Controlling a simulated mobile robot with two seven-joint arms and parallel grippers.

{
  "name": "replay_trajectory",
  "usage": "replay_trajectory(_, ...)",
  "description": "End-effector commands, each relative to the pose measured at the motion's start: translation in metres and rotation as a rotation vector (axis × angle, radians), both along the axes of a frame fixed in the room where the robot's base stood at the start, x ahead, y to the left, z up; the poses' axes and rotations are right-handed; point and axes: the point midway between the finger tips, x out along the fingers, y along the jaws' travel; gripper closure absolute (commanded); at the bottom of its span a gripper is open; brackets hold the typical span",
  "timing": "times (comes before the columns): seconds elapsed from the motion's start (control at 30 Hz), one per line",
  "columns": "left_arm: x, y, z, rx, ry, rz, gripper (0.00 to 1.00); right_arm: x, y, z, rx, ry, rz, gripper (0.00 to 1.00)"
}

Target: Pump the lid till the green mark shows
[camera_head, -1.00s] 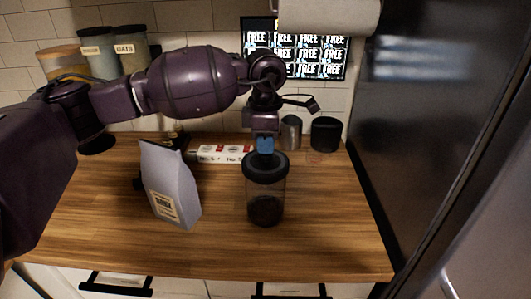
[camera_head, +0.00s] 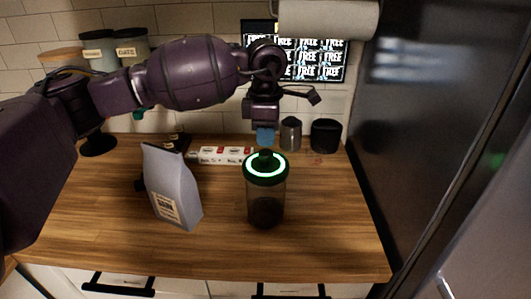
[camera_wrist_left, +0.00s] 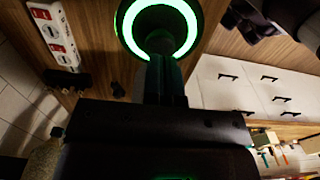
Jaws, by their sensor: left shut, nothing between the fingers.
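A clear canister (camera_head: 265,203) with dark contents stands upright on the wooden counter. Its lid (camera_head: 282,171) is dark with a knob in the middle, and a bright green ring glows around the top. The glowing lid also shows in the left wrist view (camera_wrist_left: 191,32), just beyond the fingertips. My left gripper (camera_head: 265,139) is shut and empty, its blue fingertips pointing down just above and behind the knob. It also shows in the left wrist view (camera_wrist_left: 160,62). A small gap seems to separate the fingertips from the lid. My right gripper is not in view.
A grey coffee bag (camera_head: 172,185) stands left of the canister. A power strip (camera_head: 222,155) lies behind, with a metal cup (camera_head: 290,134) and a black container (camera_head: 325,135) at the back right. The counter's front is clear. A dark tall surface (camera_head: 430,100) borders the right.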

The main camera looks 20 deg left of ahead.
Motion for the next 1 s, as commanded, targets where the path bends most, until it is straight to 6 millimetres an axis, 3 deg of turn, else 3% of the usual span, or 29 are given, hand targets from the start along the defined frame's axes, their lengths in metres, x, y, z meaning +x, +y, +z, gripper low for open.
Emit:
replay_trajectory(0.6, 0.000, 0.000, 0.036, 0.000, -0.001, 0.000, 1.00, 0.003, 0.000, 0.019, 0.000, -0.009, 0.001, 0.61)
replay_trajectory(1.0, 0.000, 0.000, 0.039, 0.000, 0.000, 0.000, 1.00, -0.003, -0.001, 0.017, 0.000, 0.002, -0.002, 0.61)
